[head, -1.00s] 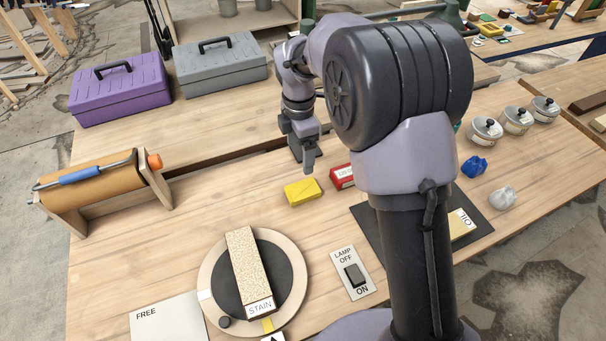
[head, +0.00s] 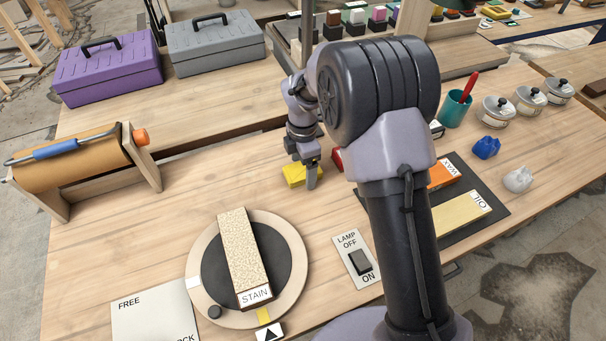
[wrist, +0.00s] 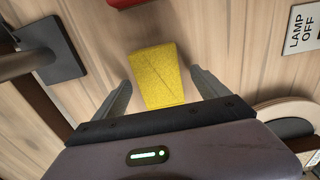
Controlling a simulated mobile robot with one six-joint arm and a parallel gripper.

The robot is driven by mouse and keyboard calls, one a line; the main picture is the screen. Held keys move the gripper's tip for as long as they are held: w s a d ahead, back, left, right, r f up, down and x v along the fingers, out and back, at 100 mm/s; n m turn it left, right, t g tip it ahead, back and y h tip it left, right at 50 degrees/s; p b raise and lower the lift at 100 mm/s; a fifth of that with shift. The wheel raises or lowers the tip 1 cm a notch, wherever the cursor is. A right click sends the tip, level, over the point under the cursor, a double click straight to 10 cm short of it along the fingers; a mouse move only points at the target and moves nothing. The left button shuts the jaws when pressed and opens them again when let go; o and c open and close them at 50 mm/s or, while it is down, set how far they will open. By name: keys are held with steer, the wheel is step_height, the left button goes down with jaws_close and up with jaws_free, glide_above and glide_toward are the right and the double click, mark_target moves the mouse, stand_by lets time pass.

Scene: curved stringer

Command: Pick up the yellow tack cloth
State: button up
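The yellow tack cloth (head: 294,174) lies on the wooden bench, left of a red block that is partly hidden by my arm. In the wrist view the cloth (wrist: 157,76) lies between my two spread fingers, with a gap on each side. My gripper (head: 308,182) is over the cloth in the head view, and one finger covers part of it. In the wrist view my gripper (wrist: 160,90) is open, with nothing held.
The red block (head: 338,160) is close to the cloth. A dark plate (wrist: 55,50) with a post stands near one finger. The lamp switch plate (head: 357,260) and round turntable (head: 290,245) lie nearer. Bare bench surrounds the cloth's left side.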

mark_target(304, 173)
steer(key=c, duration=1.4)
steer(key=shift+o, duration=0.2)
steer(key=shift+r, duration=0.15)
steer(key=shift+r+p, duration=0.35)
steer(key=r+p, duration=0.1)
steer(key=s+r+p, duration=0.1)
steer(key=r, duration=0.1)
steer(key=shift+d, duration=0.15)
steer(key=s+d+p, duration=0.1)
steer(key=s, duration=0.3)
steer(key=s+d+p, duration=0.1)
steer(key=s, duration=0.4)
steer(key=s+d+r+p, duration=0.1)
steer(key=s, duration=0.4)
steer(key=shift+s+d, duration=0.25)
steer(key=shift+d, duration=0.15)
